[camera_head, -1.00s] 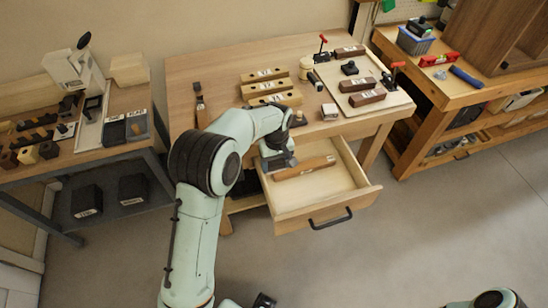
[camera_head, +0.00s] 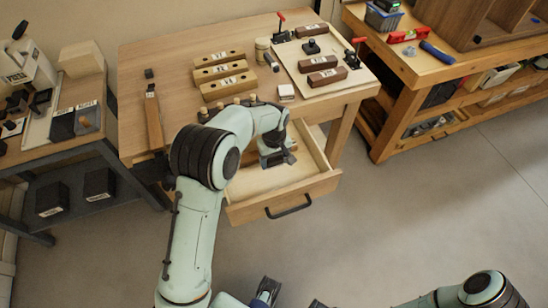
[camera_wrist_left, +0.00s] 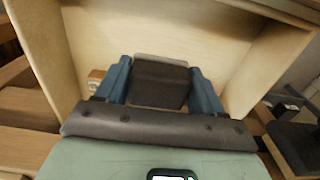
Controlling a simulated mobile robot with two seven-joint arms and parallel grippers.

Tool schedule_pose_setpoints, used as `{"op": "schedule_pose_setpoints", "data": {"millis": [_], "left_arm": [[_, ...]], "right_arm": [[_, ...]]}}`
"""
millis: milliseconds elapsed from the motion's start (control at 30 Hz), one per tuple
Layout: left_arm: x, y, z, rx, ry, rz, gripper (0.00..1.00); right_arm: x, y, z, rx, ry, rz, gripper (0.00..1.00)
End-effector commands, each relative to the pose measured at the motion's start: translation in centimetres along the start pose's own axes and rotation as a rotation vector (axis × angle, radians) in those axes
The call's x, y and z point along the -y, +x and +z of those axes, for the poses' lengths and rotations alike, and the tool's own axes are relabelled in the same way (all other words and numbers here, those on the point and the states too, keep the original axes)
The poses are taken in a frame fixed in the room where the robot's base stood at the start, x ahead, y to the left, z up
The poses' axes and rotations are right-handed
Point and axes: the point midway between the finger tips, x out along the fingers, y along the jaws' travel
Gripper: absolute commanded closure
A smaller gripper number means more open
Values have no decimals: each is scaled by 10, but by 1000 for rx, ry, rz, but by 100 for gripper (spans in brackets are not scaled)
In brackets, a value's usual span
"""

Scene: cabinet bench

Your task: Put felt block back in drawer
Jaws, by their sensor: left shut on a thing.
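The felt block (camera_wrist_left: 160,82) is a dark grey block with a lighter grey top edge. In the left wrist view it sits between the two blue fingers of my left gripper (camera_wrist_left: 162,88), which is shut on it. In the head view my left gripper (camera_head: 277,155) is over the open drawer (camera_head: 318,184), towards its back, and the arm covers part of the drawer. I cannot tell whether the block touches the drawer floor. My right gripper (camera_head: 266,291) shows only partly at the bottom edge, away from the bench, and its opening is unclear.
The wooden bench (camera_head: 150,45) carries labelled wooden blocks (camera_head: 220,72), a small white block (camera_head: 286,92) and a pale board (camera_head: 345,87) with clamps and brown blocks. A side table stands left and another bench (camera_head: 385,62) right. Open floor lies in front of the drawer.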

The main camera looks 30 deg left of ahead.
Motion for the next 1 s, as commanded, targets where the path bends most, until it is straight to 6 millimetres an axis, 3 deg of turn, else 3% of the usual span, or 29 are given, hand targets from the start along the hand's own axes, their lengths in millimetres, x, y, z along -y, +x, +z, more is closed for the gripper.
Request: {"op": "schedule_pose_setpoints", "data": {"millis": [600,1000], "left_arm": [[0,52,0,2,-1,-2,61],[0,60,0,0,0,0,61]], "right_arm": [[-8,32,-11,-28,-1,-5,65],[-8,34,-14,-37,-2,-7,65]]}}
